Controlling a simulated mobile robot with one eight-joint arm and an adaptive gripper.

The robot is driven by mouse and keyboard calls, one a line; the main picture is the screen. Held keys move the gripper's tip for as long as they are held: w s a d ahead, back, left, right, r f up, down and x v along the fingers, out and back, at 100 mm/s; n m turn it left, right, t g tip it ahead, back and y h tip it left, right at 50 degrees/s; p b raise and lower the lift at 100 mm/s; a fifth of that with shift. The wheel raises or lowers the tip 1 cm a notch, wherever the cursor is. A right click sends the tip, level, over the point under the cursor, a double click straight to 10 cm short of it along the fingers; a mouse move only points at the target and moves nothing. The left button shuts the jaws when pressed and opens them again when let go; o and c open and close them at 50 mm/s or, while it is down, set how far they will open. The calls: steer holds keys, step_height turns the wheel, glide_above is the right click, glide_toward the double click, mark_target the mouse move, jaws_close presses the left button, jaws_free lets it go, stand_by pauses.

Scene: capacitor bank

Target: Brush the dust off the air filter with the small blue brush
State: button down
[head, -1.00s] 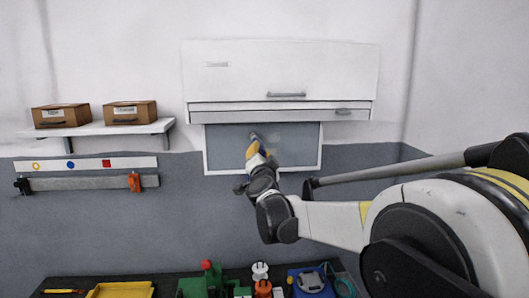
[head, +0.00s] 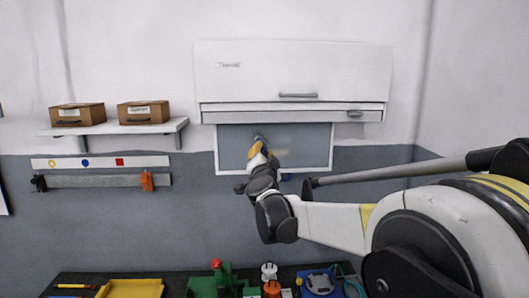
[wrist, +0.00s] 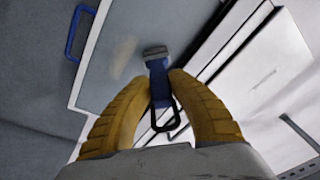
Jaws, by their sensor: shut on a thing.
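The air filter (head: 305,148) is a grey panel in a white frame on the wall, below the white cabinet; it fills the upper middle of the wrist view (wrist: 112,84). A pale tan dust smear (wrist: 123,56) shows on it, left of the brush. My gripper (head: 257,147) is in front of the filter's left half. Its yellow fingers are shut on the small blue brush (wrist: 158,82), whose grey bristle head points to the panel. I cannot tell whether the bristles touch. A blue handle (wrist: 79,33) sits at the filter's edge.
The white cabinet (head: 290,70) is right above the filter. A shelf with two cardboard boxes (head: 77,115) and a tool rail (head: 100,181) are at left. Below, a dark bench holds a yellow tray (head: 131,288) and several coloured parts.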

steer(key=shift+f+b, duration=0.65)
steer(key=shift+f, duration=0.25)
steer(key=shift+d, duration=0.1)
steer(key=shift+d+r, duration=0.1)
steer(key=shift+d, duration=1.3)
steer(key=shift+d, duration=1.3)
